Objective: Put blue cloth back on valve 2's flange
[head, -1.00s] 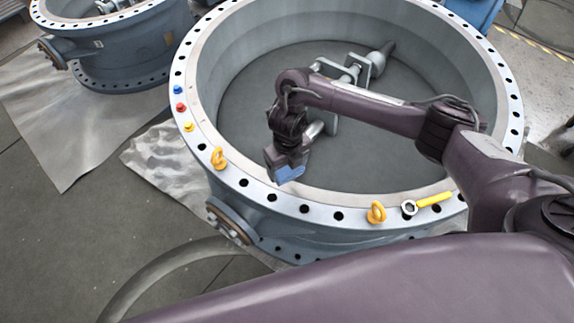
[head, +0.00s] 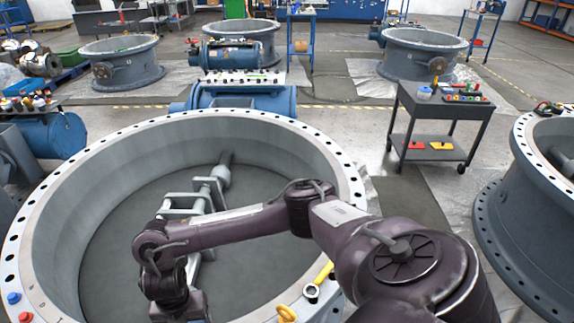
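A large grey-blue valve ring (head: 262,122) with a pale bolted flange fills the lower left of the head view. I cannot read which valve is number 2. My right arm reaches across this ring from the lower right. My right gripper (head: 178,306) is at the bottom edge, over the ring's near side; its fingertips are cut off. The blue cloth is not visible now. A yellow-handled tool (head: 318,280) and a yellow eyebolt (head: 287,313) are on the flange's near right. Blue (head: 14,298) and red (head: 25,317) caps sit on its left. My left gripper is out of view.
Another valve ring (head: 535,215) stands at the right edge. A dark cart (head: 446,105) with small items stands beyond the near ring. More rings stand at the back left (head: 122,68) and back right (head: 415,60). Blue machinery (head: 240,97) sits just behind the near ring. Open floor surrounds the cart.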

